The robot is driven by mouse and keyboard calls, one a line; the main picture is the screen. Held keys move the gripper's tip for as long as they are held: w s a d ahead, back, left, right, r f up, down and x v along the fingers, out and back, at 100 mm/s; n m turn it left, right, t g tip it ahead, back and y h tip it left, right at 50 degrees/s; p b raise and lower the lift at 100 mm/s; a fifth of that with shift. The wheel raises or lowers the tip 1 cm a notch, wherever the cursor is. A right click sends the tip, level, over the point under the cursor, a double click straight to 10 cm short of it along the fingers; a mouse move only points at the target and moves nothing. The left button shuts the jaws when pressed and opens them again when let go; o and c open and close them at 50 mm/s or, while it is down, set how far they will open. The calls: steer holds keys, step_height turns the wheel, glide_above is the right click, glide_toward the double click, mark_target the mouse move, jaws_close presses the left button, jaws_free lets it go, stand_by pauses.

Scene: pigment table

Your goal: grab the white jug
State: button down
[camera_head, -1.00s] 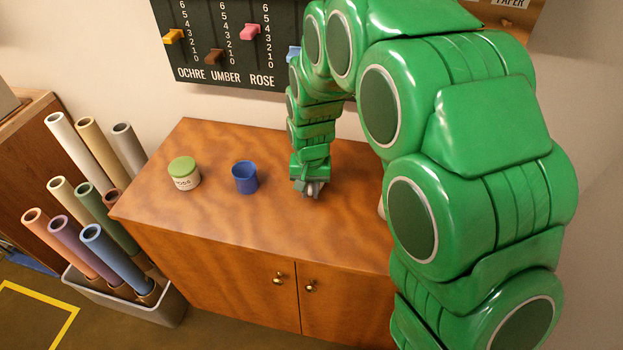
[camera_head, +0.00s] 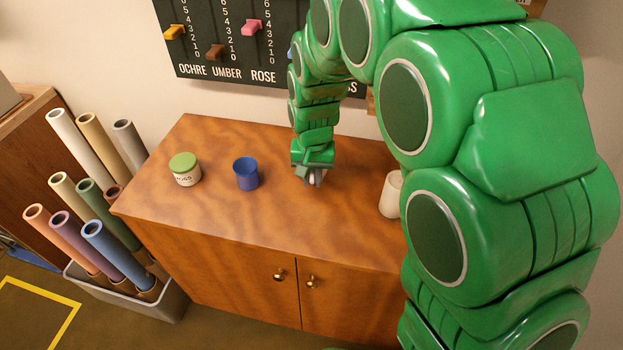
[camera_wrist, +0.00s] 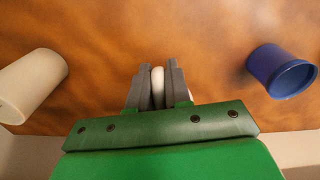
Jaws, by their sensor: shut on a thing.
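A white, slightly tapered vessel (camera_head: 391,196), which may be the jug, stands at the right of the cabinet top in the head view, partly behind my arm. It also shows at the left of the wrist view (camera_wrist: 32,86); no handle or spout is visible. My gripper (camera_head: 314,180) is apart from it, between it and the blue cup. In the wrist view my gripper (camera_wrist: 157,85) is shut on a small, rounded white thing (camera_wrist: 158,76). The fingers hide most of that thing, so I cannot tell what it is.
The blue cup (camera_head: 247,173) stands left of my gripper. A white jar with a green lid (camera_head: 185,170) stands farther left. The wooden cabinet top (camera_head: 290,225) is bare in front. A slider board (camera_head: 240,50) hangs on the wall behind.

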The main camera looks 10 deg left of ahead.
steer(key=s+d+r, duration=0.6)
steer(key=s+r, duration=0.2)
steer(key=s, duration=0.3)
steer(key=shift+s+r, duration=0.15)
steer(key=shift+r, duration=0.15)
stand_by(0.8)
steer(key=shift+d, duration=0.1)
